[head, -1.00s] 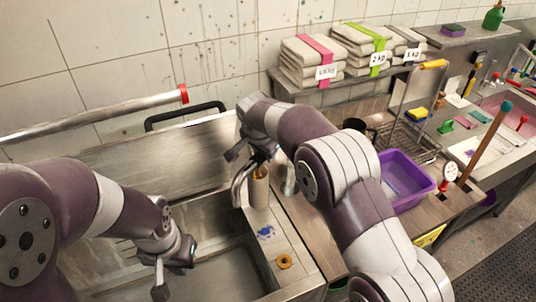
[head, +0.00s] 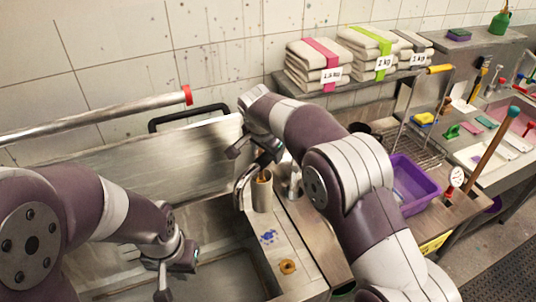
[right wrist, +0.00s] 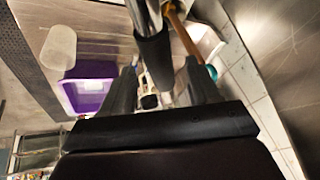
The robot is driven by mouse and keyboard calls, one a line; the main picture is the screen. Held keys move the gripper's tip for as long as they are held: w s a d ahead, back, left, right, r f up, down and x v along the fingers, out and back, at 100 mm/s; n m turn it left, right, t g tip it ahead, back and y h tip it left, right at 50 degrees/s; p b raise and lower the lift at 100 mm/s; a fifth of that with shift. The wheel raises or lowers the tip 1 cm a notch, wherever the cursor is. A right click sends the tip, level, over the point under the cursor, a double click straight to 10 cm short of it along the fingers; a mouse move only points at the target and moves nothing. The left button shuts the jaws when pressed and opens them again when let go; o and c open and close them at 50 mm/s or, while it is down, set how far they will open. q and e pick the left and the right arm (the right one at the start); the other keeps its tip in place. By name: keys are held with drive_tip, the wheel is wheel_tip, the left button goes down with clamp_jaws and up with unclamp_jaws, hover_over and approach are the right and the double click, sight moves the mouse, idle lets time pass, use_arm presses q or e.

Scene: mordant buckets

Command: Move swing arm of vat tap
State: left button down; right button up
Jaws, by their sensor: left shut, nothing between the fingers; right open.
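The tap's curved metal swing arm (head: 241,187) rises at the right rim of the vat (head: 222,235), partly hidden under my right gripper. My right gripper (head: 252,157) is open, with its fingers pointing down around the top of the tap. In the right wrist view a metal tube with a dark sleeve (right wrist: 153,58) stands between my right gripper's spread fingers (right wrist: 160,90); I cannot tell whether they touch it. My left gripper (head: 172,282) is shut and empty, low over the vat at the left.
A tan cylinder (head: 262,192) stands right beside the tap. A metal pipe with a red end (head: 100,115) crosses the back left. A purple tub (head: 414,186) is on the counter to the right, and bagged stacks (head: 318,67) sit on the shelf behind.

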drive_tip(key=v, duration=0.2)
drive_tip(key=shift+s+a+r, duration=0.1)
drive_tip(key=shift+s+r, duration=0.05)
drive_tip(key=shift+r, duration=0.1)
use_arm(q)
wheel_tip(320, 180, up, 4)
drive_tip(key=p, duration=0.4)
drive_tip(key=shift+p, duration=0.4)
use_arm(e)
drive_tip(key=v, duration=0.7)
drive_tip(key=shift+r, duration=0.35)
drive_tip(key=shift+s, duration=0.1)
